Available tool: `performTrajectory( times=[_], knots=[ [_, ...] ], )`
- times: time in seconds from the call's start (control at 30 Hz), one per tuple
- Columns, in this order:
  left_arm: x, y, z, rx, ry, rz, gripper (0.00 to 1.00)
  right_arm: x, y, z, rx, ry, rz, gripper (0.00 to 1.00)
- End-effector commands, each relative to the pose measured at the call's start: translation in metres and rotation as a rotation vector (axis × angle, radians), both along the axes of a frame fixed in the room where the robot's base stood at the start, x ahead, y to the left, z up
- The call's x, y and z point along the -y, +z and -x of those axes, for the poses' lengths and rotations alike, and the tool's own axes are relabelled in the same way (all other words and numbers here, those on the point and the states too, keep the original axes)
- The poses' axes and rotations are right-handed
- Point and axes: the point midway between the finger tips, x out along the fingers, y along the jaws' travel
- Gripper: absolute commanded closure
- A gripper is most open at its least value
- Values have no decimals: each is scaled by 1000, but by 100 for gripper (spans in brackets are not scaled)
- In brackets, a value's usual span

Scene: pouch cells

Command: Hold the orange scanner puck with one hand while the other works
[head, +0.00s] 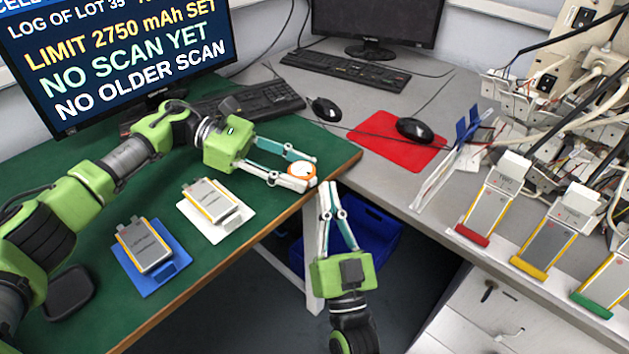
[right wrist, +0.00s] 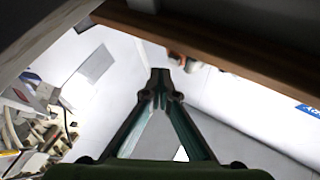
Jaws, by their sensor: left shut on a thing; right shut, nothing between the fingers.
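The orange scanner puck (head: 302,171), with a white top, is between the fingertips of my left gripper (head: 300,173), near the green table's right corner. The left gripper is shut on it. My right gripper (head: 328,186) is shut and empty, its tips just below and right of the puck, in front of the table edge. In the right wrist view its closed fingertips (right wrist: 160,76) sit near the brown table edge. A pouch cell (head: 210,199) lies on a white tray (head: 232,226). Another pouch cell (head: 144,245) lies on a blue tray (head: 178,268).
A monitor (head: 130,50) shows "LIMIT 2750 mAh SET" and "NO OLDER SCAN". On the grey desk are a red mat (head: 375,128) with a mouse (head: 414,130), and cells in stands with red (head: 472,236), yellow (head: 529,267) and green (head: 591,304) ends. Cables clutter the right.

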Motion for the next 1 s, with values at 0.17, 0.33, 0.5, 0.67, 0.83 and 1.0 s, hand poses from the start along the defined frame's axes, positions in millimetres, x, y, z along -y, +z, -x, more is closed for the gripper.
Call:
performTrajectory(
  times=[0.17,0.33,0.5,0.67,0.83,1.0],
  knots=[
    [0,0,0,0,0,-1,76,-4,1,-4,1,-1,-2,100],
    [0,0,0,0,0,-1,76,-6,0,-6,0,0,0,100],
    [0,0,0,0,0,-1,76,-6,0,-6,0,0,0,100],
    [0,0,0,0,0,-1,76,-6,0,-6,0,0,0,100],
    [0,0,0,0,0,-1,76,-8,0,-8,0,0,0,100],
    [0,0,0,0,0,-1,76,-9,0,-9,0,0,0,100]
  ],
)
